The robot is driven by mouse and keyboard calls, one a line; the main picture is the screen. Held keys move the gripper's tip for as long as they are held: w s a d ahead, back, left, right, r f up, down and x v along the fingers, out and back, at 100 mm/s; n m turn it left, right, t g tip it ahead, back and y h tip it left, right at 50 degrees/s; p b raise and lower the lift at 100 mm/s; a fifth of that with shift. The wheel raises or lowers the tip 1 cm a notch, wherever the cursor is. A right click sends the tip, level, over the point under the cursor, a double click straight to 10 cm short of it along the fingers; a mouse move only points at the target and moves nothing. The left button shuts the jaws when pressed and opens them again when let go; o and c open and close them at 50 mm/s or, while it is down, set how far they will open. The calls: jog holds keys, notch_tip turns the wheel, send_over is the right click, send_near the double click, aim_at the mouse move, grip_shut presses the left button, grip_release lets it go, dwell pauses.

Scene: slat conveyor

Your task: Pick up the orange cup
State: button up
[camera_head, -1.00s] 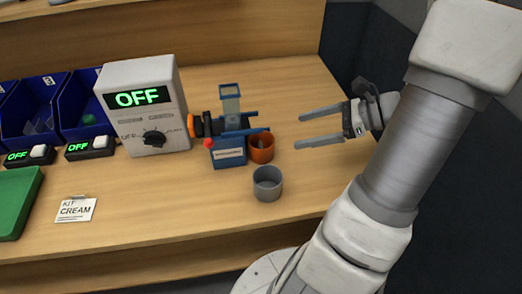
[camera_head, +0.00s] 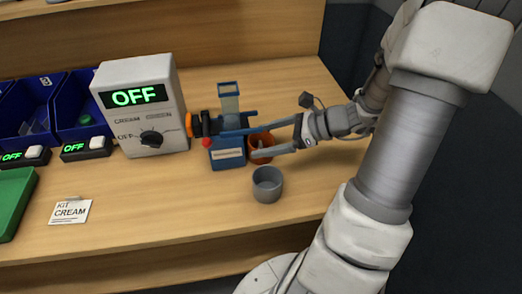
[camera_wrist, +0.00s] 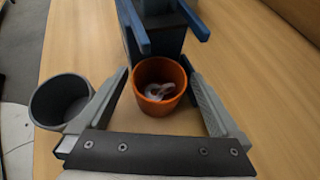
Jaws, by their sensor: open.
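The orange cup (camera_head: 262,143) stands upright on the table, close to the right side of the blue machine (camera_head: 228,150). In the wrist view the orange cup (camera_wrist: 160,84) has small pale pieces inside it. My gripper (camera_head: 264,141) is open, coming in from the right, with its fingers reaching on either side of the cup. In the wrist view my gripper (camera_wrist: 166,95) shows one finger left and one right of the cup, with visible gaps. In the head view the fingers partly hide the cup.
A grey cup (camera_head: 267,184) stands just in front of the orange cup; it also shows close beside my left finger in the wrist view (camera_wrist: 62,102). Blue rails of the machine jut out above the orange cup's far side. A white box reading OFF (camera_head: 143,105) stands further left. The table's right part is clear.

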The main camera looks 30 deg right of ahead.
jog(key=shift+c, duration=0.2)
jog(key=c, duration=1.3)
jog(key=shift+r, duration=0.1)
